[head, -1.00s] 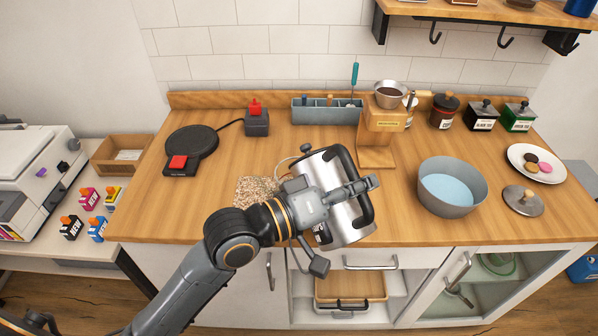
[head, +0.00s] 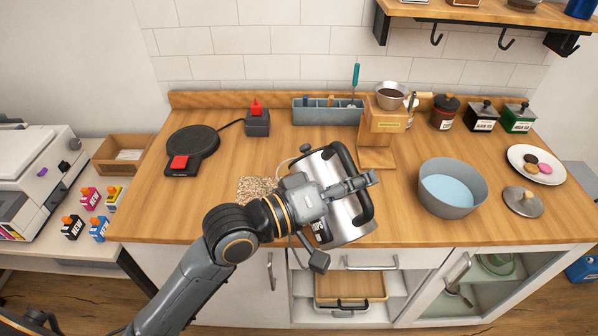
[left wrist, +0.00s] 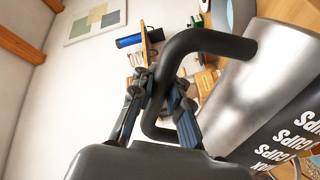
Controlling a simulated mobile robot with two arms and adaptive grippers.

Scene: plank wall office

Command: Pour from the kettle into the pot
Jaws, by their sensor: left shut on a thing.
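The kettle's spout is hidden in the head view. My right gripper is not in view.
A pot lid (head: 523,201) lies right of the pot, below a plate of cookies (head: 521,170). A wooden dripper stand (head: 377,157) stands behind, between kettle and pot. A speckled mat (head: 258,190) and round black hot plate (head: 192,142) lie left. Bare counter separates kettle and pot.

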